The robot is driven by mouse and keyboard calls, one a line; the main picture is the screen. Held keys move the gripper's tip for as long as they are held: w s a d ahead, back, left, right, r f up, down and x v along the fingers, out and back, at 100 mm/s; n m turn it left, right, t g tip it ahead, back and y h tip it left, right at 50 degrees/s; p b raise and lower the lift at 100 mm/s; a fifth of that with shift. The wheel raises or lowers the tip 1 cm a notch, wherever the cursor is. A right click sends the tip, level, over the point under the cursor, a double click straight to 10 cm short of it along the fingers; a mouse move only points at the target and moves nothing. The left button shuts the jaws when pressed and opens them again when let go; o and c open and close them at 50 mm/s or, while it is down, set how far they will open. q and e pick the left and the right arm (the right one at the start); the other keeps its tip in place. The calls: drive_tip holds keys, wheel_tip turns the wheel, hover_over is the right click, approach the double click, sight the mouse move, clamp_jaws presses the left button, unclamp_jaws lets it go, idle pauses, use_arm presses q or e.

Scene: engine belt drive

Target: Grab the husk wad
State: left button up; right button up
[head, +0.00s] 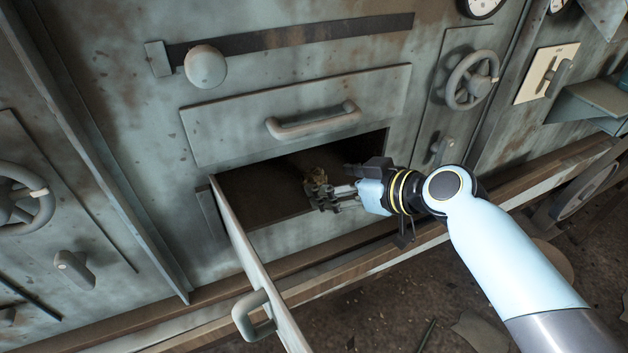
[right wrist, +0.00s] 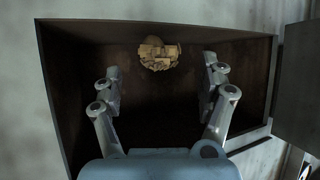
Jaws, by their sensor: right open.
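The husk wad (right wrist: 158,53) is a yellowish-brown crumbly clump inside a dark open compartment. In the right wrist view it lies toward the back, ahead of my fingers and centred between them. My right gripper is at the mouth of the compartment (head: 255,188), fingers pointing in. In the right wrist view my right gripper (right wrist: 160,82) has its fingers spread wide with nothing between them. My left gripper is not in view.
The compartment's door (head: 258,270) with a loop handle (head: 253,315) stands swung open on the left. A closed flap with a bar handle (head: 314,120) is above the opening. Handwheels (head: 473,80) and a round knob (head: 205,66) stick out from the panel. A ledge (head: 340,262) runs below.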

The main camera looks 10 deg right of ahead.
sight(322, 179)
drive_tip(key=x, duration=0.5)
drive_tip(key=shift+w+r+b, duration=0.1)
drive_tip(key=shift+w+b, duration=0.1)
drive_tip(key=shift+b, duration=0.2)
drive_tip(key=c, duration=1.1)
drive_tip(key=shift+c, duration=0.2)
